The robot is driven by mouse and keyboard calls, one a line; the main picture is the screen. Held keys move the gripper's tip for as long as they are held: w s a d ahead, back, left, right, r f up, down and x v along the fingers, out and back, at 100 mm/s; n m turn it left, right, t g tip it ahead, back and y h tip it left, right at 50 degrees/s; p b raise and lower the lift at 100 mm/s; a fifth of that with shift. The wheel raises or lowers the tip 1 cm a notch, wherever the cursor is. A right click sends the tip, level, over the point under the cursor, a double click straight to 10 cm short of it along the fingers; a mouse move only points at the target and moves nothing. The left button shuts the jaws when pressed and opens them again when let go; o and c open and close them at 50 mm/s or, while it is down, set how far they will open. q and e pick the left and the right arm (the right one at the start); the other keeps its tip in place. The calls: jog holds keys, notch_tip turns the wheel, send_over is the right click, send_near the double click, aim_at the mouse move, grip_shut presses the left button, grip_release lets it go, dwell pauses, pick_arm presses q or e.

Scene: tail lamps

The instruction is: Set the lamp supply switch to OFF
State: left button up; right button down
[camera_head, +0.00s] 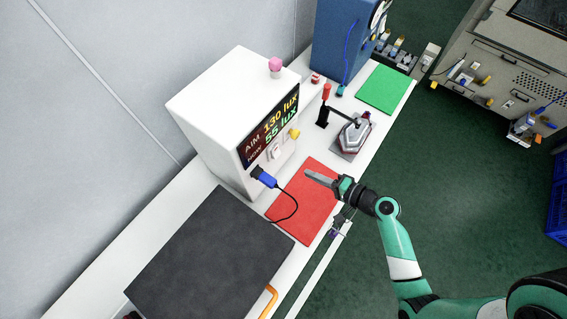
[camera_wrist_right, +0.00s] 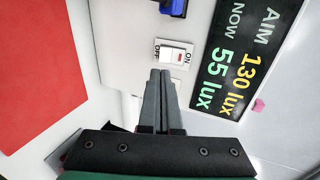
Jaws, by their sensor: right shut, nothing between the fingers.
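The lamp supply switch (camera_wrist_right: 174,53) is a small white rocker with a red mark on the white front of the supply box (camera_head: 222,100). Its plate reads ON at one end and OFF at the other; which end is pressed in is too small to tell. In the head view the switch (camera_head: 276,152) shows small below the display. My right gripper (camera_head: 308,173) is shut and empty over the red mat, pointing toward the box front. In the right wrist view its fingertips (camera_wrist_right: 161,72) appear just below the switch plate, seemingly apart from it. My left gripper is out of view.
The display (camera_wrist_right: 240,62) reads AIM 130 lux, NOW 55 lux. A blue plug (camera_head: 264,177) with a black cable and a yellow knob (camera_head: 294,133) flank the switch. Around are a red mat (camera_head: 313,215), a dark panel (camera_head: 210,260) and a clamped lamp (camera_head: 355,134).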

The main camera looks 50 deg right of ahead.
aim_at(276, 151)
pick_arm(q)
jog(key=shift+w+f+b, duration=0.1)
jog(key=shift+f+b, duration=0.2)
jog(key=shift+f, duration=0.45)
pick_arm(e)
jog(key=x, duration=1.1)
jog(key=shift+w, duration=0.4)
jog(key=shift+f, duration=0.2)
